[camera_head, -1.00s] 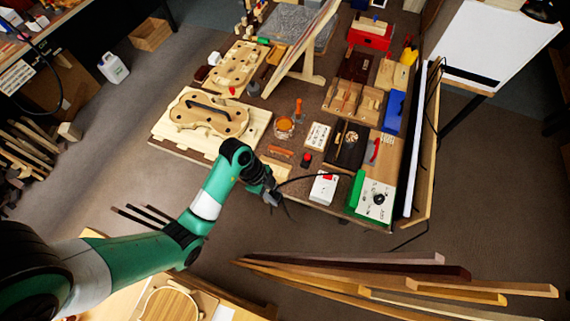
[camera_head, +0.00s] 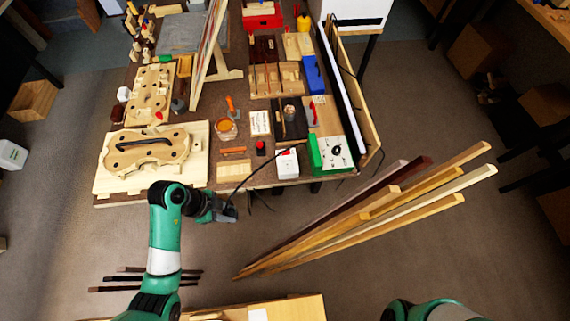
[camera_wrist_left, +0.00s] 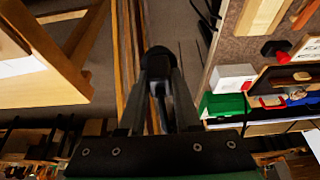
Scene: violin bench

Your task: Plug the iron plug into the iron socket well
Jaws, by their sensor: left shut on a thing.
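My left gripper (camera_head: 230,212) is in front of the bench's near edge, over open floor. In the left wrist view, its fingers (camera_wrist_left: 158,92) are shut on a dark, rounded piece, which I take to be the iron plug (camera_wrist_left: 159,60). A thin black cable (camera_head: 262,166) runs from near this gripper up over the bench toward the white panel with a black dial (camera_head: 334,152). A white box with a red part (camera_head: 288,164) sits at the bench's front edge, right of the gripper and apart from it. I cannot tell which part is the socket well.
A green block (camera_head: 314,152) stands beside the dial panel. A violin body form (camera_head: 143,150) lies on a board at the bench's left front. Several long wood strips (camera_head: 370,215) fan out right of my left gripper. Floor shows between them and the bench.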

